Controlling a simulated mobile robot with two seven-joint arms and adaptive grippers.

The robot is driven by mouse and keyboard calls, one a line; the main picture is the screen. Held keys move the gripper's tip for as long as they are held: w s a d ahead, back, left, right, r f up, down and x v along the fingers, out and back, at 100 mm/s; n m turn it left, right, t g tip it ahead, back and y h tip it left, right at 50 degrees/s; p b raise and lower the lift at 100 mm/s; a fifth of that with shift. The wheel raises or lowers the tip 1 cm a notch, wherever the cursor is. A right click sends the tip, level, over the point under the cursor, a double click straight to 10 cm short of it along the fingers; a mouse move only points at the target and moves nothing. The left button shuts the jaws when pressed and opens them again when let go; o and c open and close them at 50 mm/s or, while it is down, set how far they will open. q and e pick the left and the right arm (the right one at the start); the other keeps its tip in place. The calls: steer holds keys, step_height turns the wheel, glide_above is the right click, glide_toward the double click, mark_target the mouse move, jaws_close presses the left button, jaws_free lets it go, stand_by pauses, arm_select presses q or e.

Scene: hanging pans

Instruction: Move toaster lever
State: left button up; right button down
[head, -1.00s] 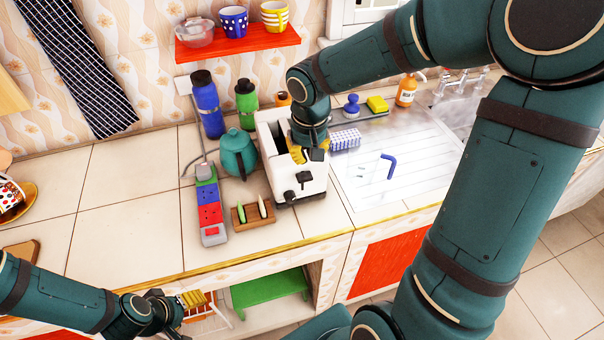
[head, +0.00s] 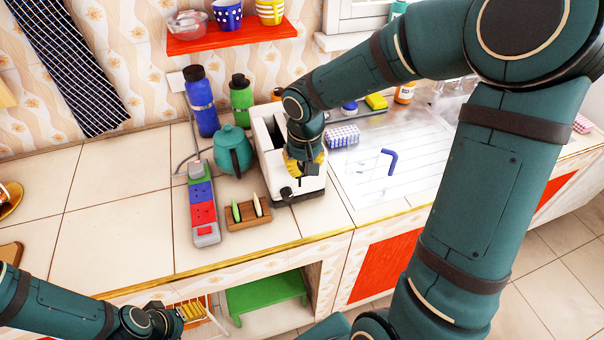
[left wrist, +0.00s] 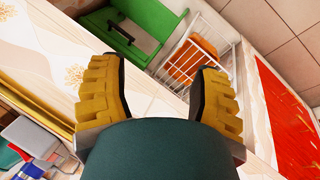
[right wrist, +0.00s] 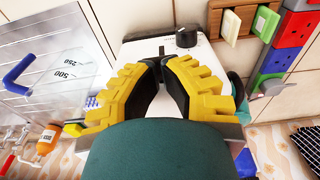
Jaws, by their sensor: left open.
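The white toaster (head: 318,184) stands on the counter, with a dark slot on top and a black knob (head: 287,192) on its front. My right gripper (head: 310,172) is over the toaster's front end and hides the lever in the head view. In the right wrist view, the fingertips (right wrist: 161,66) are drawn close together. A dark upright lever or slot (right wrist: 161,49) shows just past the tips, beside the knob (right wrist: 186,37); contact is unclear. My left gripper (head: 194,311) is open and empty, low in front of the counter; its spread fingers show in the left wrist view (left wrist: 160,85).
A metal sink drainer (head: 400,165) lies to the right. A green stool (head: 264,294) and a white wire rack (left wrist: 222,45) are below the counter.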

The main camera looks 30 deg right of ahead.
steer(key=shift+f, duration=0.1)
step_height(320, 180, down, 6)
steer(key=b, duration=0.5)
steer(key=shift+b, duration=0.4)
steer(key=shift+r+p, duration=0.3)
steer(key=shift+p, duration=0.05)
steer(key=s, duration=0.2)
steer(key=s+r, duration=0.1)
steer(key=shift+a, duration=0.35)
glide_toward(303, 177)
steer(key=s, duration=0.3)
steer(key=shift+w+a+r, duration=0.2)
steer(key=shift+a+r, duration=0.05)
